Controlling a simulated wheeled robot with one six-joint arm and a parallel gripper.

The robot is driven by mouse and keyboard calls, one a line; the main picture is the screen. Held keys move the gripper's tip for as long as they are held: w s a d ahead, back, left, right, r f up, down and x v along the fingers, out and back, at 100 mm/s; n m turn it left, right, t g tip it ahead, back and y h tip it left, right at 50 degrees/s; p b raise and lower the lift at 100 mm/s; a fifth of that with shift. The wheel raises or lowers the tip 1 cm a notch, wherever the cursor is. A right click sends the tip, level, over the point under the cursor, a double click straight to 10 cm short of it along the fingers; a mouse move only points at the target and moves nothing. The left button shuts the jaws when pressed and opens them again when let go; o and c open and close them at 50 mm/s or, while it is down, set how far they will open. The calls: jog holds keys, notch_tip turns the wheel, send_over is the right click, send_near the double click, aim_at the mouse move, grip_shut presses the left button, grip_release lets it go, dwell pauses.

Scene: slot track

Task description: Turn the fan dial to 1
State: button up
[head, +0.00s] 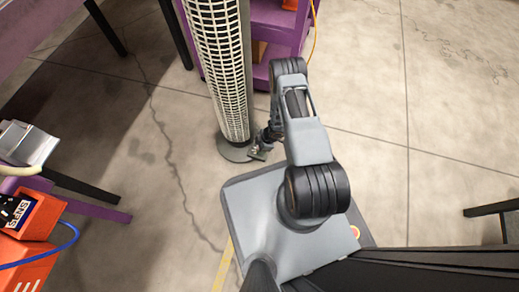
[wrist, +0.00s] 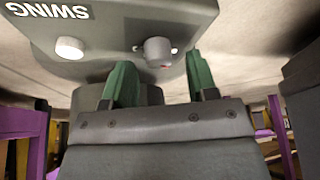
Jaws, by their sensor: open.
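A tall tower fan (head: 218,60) with a white grille and grey round base stands ahead of me in the head view. In the wrist view its grey control panel (wrist: 110,25) appears upside down, with a "SWING" label. A round grey dial (wrist: 158,51) with small marks around it sits on the panel; I cannot read its setting. A white round knob (wrist: 70,47) is to its left. My gripper (wrist: 159,66) is open, its two green fingers on either side of the dial; contact cannot be told. It also shows in the head view (head: 259,153), low beside the fan.
A purple shelf unit (head: 272,40) stands behind the fan. A purple table (head: 35,30) is at the upper left, and an orange box (head: 30,215) with a blue cable is at the lower left. The concrete floor at the right is mostly clear.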

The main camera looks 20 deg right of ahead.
jog(key=shift+w+a+f, duration=0.1)
jog(key=shift+a+f, duration=0.15)
jog(key=shift+f, duration=0.45)
jog(key=shift+c, duration=0.5)
jog(key=c, duration=0.7)
jog(key=shift+d, duration=0.1)
jog(key=shift+c, duration=0.5)
jog(key=shift+m, duration=0.3)
jog(key=m, duration=0.2)
jog(key=m+t, duration=0.1)
jog(key=shift+s+a+m+h, duration=0.2)
jog(key=shift+m+h, duration=0.2)
jog(key=shift+m+t+h+p, duration=0.55)
jog(key=shift+m+t, duration=0.25)
jog(key=shift+m, duration=1.3)
jog(key=shift+a, duration=0.1)
